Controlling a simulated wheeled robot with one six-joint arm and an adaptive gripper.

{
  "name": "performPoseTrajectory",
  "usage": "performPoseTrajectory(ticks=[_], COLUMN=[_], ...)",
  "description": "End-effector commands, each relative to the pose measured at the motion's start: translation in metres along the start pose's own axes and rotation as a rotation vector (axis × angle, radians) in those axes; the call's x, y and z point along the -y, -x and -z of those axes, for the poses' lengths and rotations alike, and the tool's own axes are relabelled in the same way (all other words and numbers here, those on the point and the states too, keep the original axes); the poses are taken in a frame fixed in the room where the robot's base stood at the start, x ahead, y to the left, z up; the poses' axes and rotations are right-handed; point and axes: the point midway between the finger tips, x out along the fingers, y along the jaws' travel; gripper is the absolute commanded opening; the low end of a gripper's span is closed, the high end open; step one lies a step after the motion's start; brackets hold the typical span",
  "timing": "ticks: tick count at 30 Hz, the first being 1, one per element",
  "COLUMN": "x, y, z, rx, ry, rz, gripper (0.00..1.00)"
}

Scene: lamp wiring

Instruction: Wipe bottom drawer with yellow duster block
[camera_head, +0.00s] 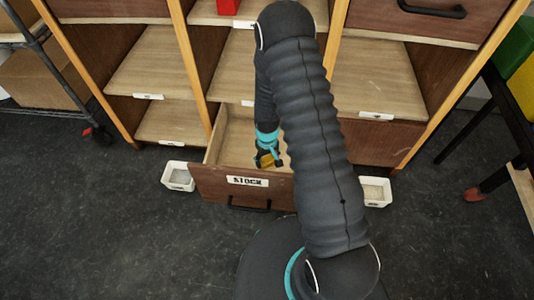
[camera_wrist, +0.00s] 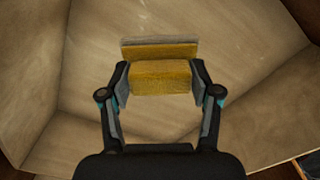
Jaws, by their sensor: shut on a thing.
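The bottom drawer (camera_head: 216,187) is pulled open at the cabinet's foot, with a "STOCK" label on its brown front. Its pale wooden inside fills the wrist view (camera_wrist: 240,60). My gripper (camera_head: 266,157) reaches down into the drawer. In the wrist view my gripper (camera_wrist: 160,82) is shut on the yellow duster block (camera_wrist: 162,78), one finger on each side. The block has a greyish strip along its far edge. Whether it touches the drawer floor I cannot tell. In the head view only a small yellow part of the block (camera_head: 266,161) shows; my arm hides the drawer's right side.
The wooden cabinet's shelves (camera_head: 155,62) rise behind the drawer. A white bin (camera_head: 178,177) stands on the floor left of the drawer, and another white bin (camera_head: 375,192) stands to its right. A wire cart (camera_head: 50,75) is at the far left. Dark floor is clear at front left.

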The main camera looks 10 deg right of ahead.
Motion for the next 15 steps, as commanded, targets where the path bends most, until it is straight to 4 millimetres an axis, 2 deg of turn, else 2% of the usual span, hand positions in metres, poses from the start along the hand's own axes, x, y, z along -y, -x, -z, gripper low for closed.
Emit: performPoseTrajectory(ticks=[1, 7, 15], x=[0.000, 0.000, 0.000], y=[0.008, 0.023, 0.025], z=[0.000, 0.000, 0.000], rx=[0.000, -0.001, 0.000], ry=[0.000, 0.000, 0.000], rz=[0.000, 0.000, 0.000], gripper=[0.35, 0.35, 0.35])
